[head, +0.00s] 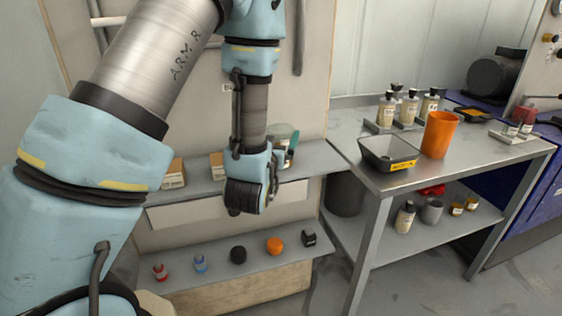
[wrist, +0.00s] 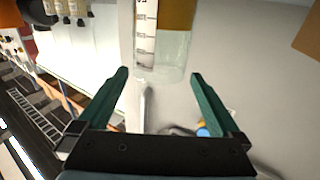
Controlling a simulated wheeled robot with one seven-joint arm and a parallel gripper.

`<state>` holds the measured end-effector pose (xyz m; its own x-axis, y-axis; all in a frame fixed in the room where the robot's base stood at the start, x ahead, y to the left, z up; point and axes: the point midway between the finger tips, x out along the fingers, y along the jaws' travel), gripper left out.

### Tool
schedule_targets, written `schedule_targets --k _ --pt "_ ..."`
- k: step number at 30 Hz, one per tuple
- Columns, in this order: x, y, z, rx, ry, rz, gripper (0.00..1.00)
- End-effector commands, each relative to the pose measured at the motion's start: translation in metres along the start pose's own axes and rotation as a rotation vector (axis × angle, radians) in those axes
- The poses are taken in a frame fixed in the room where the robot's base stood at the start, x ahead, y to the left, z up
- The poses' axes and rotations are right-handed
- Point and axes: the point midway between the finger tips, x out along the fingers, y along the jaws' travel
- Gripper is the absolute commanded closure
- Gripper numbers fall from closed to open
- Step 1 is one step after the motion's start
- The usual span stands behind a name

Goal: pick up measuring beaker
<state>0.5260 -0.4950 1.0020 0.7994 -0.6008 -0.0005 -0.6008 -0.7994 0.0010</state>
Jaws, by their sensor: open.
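The measuring beaker (wrist: 172,58) is clear, with a printed scale on a white strip and an amber part near the top edge of the wrist view. My gripper (wrist: 159,76) is open, with its two green fingers apart. The beaker shows ahead of the fingertips, roughly in line with the gap between them, and nothing is held. In the head view a pale, clear vessel (head: 283,132), seemingly the beaker, shows just behind my wrist at the upper shelf. My wrist hides most of it and the fingers there.
The grey upper shelf (head: 313,163) carries small boxes (head: 174,174) to the left. A lower shelf (head: 222,278) holds several small items. On the right, a metal table holds a grey tray (head: 388,154), an orange cup (head: 439,135) and several bottles (head: 387,110).

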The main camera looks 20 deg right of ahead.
Motion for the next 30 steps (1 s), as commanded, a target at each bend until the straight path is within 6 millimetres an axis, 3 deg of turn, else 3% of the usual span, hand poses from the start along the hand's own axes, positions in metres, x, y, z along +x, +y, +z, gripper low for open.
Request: schedule_targets --k 14,24,30 --pt "0.021 0.0 -0.002 0.001 0.0 0.001 0.0" --pt "0.065 0.001 -0.004 0.002 0.001 0.0 0.0" --pt "0.07 0.002 -0.002 0.001 0.0 0.0 0.0"
